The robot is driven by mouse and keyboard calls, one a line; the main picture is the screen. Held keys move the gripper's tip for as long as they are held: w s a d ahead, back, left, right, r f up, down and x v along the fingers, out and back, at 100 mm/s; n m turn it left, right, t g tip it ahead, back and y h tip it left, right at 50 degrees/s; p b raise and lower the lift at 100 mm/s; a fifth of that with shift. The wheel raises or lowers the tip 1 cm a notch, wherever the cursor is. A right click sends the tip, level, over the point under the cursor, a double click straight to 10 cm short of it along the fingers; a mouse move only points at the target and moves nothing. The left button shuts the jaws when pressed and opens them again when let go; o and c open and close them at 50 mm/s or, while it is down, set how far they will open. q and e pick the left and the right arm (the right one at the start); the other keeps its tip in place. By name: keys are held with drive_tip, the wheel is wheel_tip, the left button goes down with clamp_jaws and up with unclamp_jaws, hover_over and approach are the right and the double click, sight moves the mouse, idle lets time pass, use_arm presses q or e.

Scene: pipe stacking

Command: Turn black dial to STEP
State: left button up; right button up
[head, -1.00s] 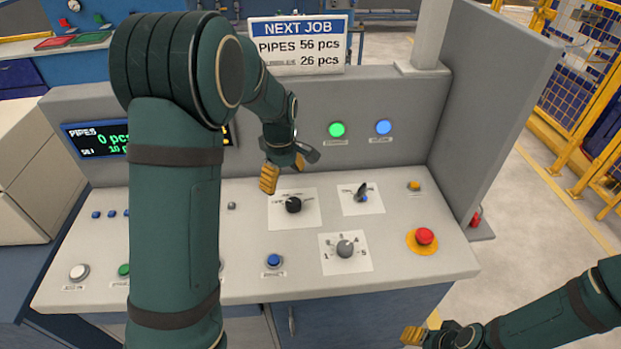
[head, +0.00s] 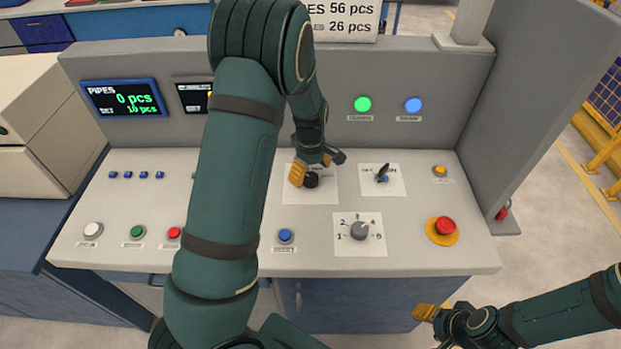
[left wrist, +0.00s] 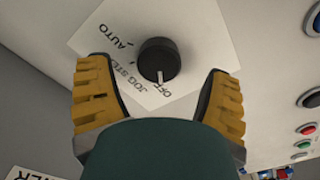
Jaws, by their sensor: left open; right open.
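The black dial (left wrist: 158,60) sits on a white label plate (left wrist: 190,32) in the left wrist view. The plate's words AUTO, JOG, STEP and OFF can be read. The dial's white mark lies on its OFF side. In the head view the dial (head: 311,180) is partly covered by my left gripper (head: 316,166). In the left wrist view the yellow fingers of my left gripper (left wrist: 157,75) stand apart on either side of the dial, with gaps showing between them and it. My right gripper (head: 432,318) is open and empty in front of the console.
A selector with a lever (head: 382,174) and a grey numbered knob (head: 359,231) are close to the dial. A red emergency button (head: 445,226) is at the right. The console's back panel (head: 450,110) rises behind the controls.

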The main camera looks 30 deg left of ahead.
use_arm(q)
drive_tip(key=shift+f, duration=1.2)
drive_tip(key=c, duration=1.2)
drive_tip(key=shift+c, duration=0.2)
